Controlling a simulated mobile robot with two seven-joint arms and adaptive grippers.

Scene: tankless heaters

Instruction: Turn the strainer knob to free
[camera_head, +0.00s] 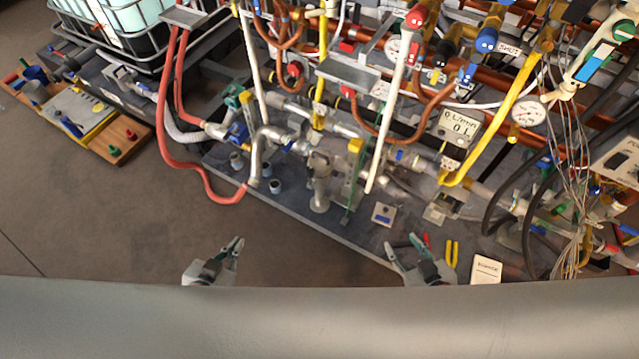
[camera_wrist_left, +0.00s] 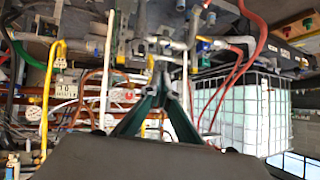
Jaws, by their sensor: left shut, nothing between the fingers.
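I cannot pick out the strainer knob with certainty. A grey metal pipe fitting (camera_head: 319,170) stands near the front edge of the dark base plate, at the middle of the head view, and may be the strainer. My left gripper (camera_head: 238,243) is shut and empty, in front of the base plate's edge and apart from the pipework. In the left wrist view its green fingers (camera_wrist_left: 161,76) meet at the tips, with pipes behind them. My right gripper (camera_head: 401,241) has its fingers spread and empty, near the plate's front edge to the right.
Dense pipes, hoses and valves fill the back and right. Red hoses (camera_head: 166,120) hang at the left beside a caged tank (camera_head: 125,18). The floor (camera_head: 120,225) at left front is clear.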

